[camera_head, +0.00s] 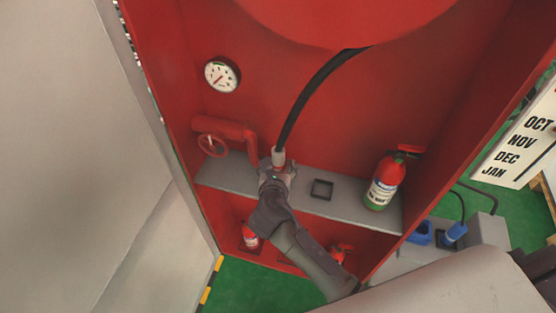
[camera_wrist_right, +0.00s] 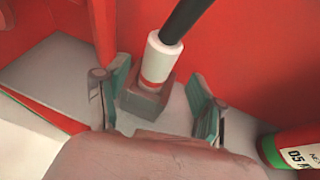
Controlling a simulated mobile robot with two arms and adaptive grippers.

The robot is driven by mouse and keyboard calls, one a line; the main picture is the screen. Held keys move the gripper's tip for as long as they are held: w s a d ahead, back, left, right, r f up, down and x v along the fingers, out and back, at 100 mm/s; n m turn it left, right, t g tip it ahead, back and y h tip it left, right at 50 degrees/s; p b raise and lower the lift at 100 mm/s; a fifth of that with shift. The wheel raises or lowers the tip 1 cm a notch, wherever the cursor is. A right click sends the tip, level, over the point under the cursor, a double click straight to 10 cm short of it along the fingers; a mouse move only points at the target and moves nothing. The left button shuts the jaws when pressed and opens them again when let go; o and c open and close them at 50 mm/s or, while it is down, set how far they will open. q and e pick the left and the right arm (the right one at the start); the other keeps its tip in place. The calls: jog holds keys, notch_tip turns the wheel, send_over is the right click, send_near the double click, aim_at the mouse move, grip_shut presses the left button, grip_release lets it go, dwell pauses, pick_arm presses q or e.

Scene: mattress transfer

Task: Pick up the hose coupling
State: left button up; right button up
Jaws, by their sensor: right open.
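The hose coupling (camera_head: 278,156) is a pale cylinder at the lower end of a black hose (camera_head: 306,97). In the right wrist view the coupling (camera_wrist_right: 160,58) is white with a red band and stands upright in a small grey holder (camera_wrist_right: 147,98) on the shelf. My right gripper (camera_head: 278,172) is at the coupling. In the right wrist view its two fingers (camera_wrist_right: 160,100) are apart, one on each side of the holder and the coupling's base, with gaps visible. The coupling's lower end is hidden in the holder. My left gripper is not in view.
The grey shelf (camera_head: 345,208) spans the red cabinet. An empty square holder (camera_head: 321,189) and a fire extinguisher (camera_head: 387,180) are on its right. A red pipe with a valve wheel (camera_head: 212,145) is at left. More extinguishers (camera_head: 250,236) stand below. The reel (camera_head: 345,15) hangs above.

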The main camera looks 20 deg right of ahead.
aim_at(278, 160)
jog(key=x, duration=0.4)
jog(key=shift+w+p, duration=0.35)
jog(key=shift+w, duration=0.1)
jog(key=shift+s, duration=0.1)
jog(key=shift+c, duration=0.2)
jog(key=shift+c, duration=1.2)
jog(key=shift+r, duration=0.1)
grip_shut()
